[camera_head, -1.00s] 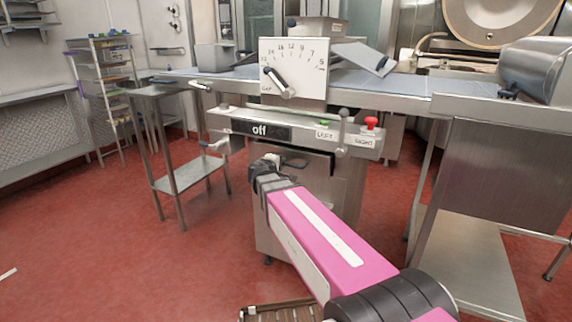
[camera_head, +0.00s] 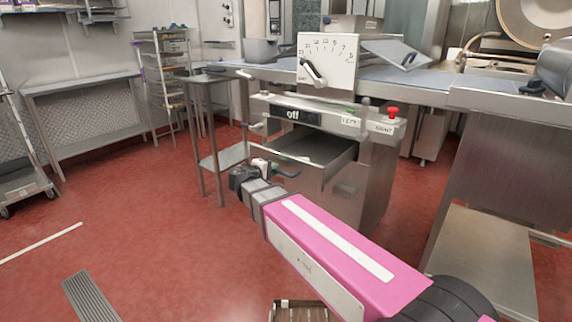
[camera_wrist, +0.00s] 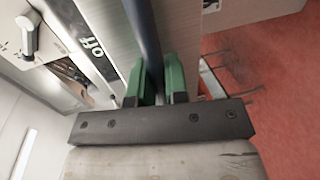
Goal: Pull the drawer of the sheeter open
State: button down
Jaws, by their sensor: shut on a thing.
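The sheeter (camera_head: 364,185) is a steel machine with a white dial panel (camera_head: 328,60) on top and a strip reading "off" (camera_head: 294,115). Its drawer (camera_head: 312,147) stands pulled out under that strip, and its inside shows. My gripper (camera_wrist: 157,82) is shut on the drawer handle (camera_wrist: 143,35), a dark bar between the green fingers in the wrist view. In the head view, my gripper (camera_head: 262,166) is at the drawer front, partly hidden by my wrist.
A red knob (camera_head: 393,111) and a lever (camera_head: 365,108) sit at the sheeter's right. A steel side table (camera_head: 209,80) stands behind left, a steel bench (camera_head: 480,170) at right.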

jog(key=f+v, duration=0.1)
jog(key=v, duration=0.7)
jog(key=shift+s+a+f, duration=0.35)
jog(key=shift+s+f, duration=0.05)
jog(key=shift+s, duration=0.05)
jog(key=c, duration=1.1)
grip_release()
jog(key=shift+c, duration=0.2)
jog(key=v, duration=1)
jog(key=shift+s+a, duration=0.2)
jog(key=shift+s, duration=0.1)
jog(key=shift+r, duration=0.1)
